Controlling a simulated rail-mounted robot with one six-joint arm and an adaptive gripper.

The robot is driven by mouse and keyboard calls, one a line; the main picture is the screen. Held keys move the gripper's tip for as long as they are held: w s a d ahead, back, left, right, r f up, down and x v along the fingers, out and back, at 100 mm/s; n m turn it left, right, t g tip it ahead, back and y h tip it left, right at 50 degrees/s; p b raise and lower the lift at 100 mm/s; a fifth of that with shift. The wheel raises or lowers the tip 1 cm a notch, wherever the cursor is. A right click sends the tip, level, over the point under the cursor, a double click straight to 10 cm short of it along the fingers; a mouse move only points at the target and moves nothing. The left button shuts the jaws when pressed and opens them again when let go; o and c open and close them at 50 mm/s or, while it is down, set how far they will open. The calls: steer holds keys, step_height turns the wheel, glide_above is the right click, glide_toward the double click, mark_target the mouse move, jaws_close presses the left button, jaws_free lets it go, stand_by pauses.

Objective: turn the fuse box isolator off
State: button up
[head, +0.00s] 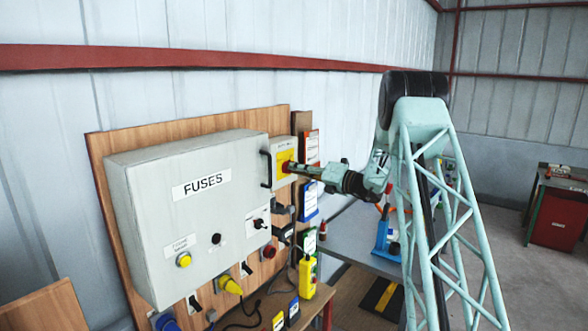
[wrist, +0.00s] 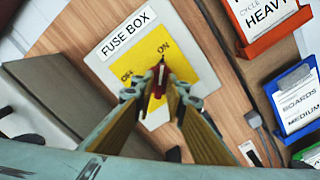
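The fuse box isolator (wrist: 112,48) is a white box with a yellow plate marked ON and OFF. Its red handle (wrist: 159,78) points toward the ON mark in the wrist view. In the head view the isolator (head: 285,157) sits at the right side of the large grey fuse cabinet. My gripper (wrist: 160,82) reaches straight to it, with one finger on each side of the red handle. The fingertips are at the handle, but I cannot tell whether they press on it. In the head view my gripper (head: 291,167) hides most of the handle.
The grey FUSES cabinet (head: 190,215) stands out from the wooden board, with a black handle (head: 266,168) close to the isolator. Orange (wrist: 270,35) and blue (wrist: 283,90) card holders are to the right. A yellow pendant control (head: 307,276) hangs below.

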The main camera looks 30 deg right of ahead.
steer(key=shift+w+a, duration=0.25)
steer(key=shift+w, duration=0.25)
jaws_close()
steer(key=shift+f+n+b, duration=0.1)
steer(key=shift+n+b, duration=0.5)
steer(key=shift+b, duration=0.5)
steer(key=n+b, duration=0.8)
steer(key=b, duration=0.3)
steer(key=n+b, duration=0.8)
steer(key=b, duration=0.4)
steer(key=shift+s+a, duration=0.15)
steer(key=shift+a, duration=0.05)
steer(key=shift+n+b, duration=0.4)
steer(key=shift+b, duration=0.25)
